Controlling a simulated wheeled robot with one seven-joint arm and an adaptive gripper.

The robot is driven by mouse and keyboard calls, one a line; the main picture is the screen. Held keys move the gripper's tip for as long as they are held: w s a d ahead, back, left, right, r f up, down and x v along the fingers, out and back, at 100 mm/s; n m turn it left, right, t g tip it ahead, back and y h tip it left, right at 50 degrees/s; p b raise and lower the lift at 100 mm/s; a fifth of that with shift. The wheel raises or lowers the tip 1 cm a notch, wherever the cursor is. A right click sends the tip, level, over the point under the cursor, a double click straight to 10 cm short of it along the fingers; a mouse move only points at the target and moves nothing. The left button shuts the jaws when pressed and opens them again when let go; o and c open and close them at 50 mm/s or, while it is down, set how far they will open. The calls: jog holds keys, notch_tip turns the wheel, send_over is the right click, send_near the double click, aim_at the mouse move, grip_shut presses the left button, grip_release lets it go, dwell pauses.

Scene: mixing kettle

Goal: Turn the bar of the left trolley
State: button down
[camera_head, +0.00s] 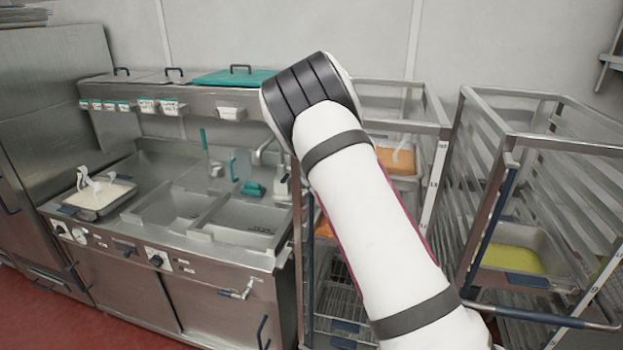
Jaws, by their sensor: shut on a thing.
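The left trolley (433,185) is a metal rack standing right of the sink counter, partly covered by my white arm. It holds trays with orange contents (397,160) and wire shelves (340,303) lower down. I cannot make out its bar clearly; my arm covers much of the trolley's front. My arm rises from the bottom right to a dark banded joint in front of the trolley's upper left. My gripper is not visible, hidden behind the arm or outside the view.
A right trolley (508,190) stands close beside, with a blue upright bar (491,225), a low horizontal bar (535,317) and a tray of yellow contents (512,258). A steel counter with sinks (240,238) fills the left. Red floor (25,312) shows at bottom left.

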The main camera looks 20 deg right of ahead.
jog(key=shift+a+f+y, duration=0.1)
jog(key=shift+y, duration=0.2)
jog(key=c, duration=1.6)
grip_release()
jog(key=v, duration=1.2)
